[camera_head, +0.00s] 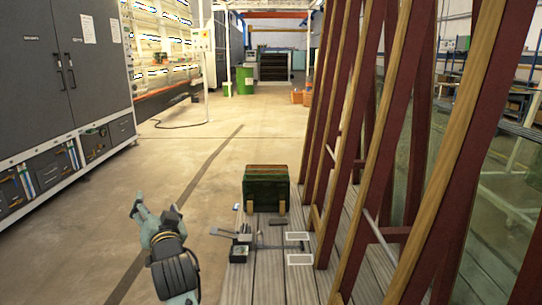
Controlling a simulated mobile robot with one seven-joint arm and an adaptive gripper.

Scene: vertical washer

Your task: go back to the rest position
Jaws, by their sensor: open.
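My arm reaches up from the bottom edge, left of centre, with pale teal and black parts. At its far end my gripper (152,212) is open, held over the bare concrete floor. It looks small, and its fingers are hard to tell apart from the links. I see nothing held between them. No object touches it.
A dark green box (266,187) with a brown top stands on the grey plank deck (268,285). Small metal parts (240,240) lie nearer on the deck. Red and wood slanted frames (360,150) line the right. A grey cabinet (70,70) stands left. Floor between is clear.

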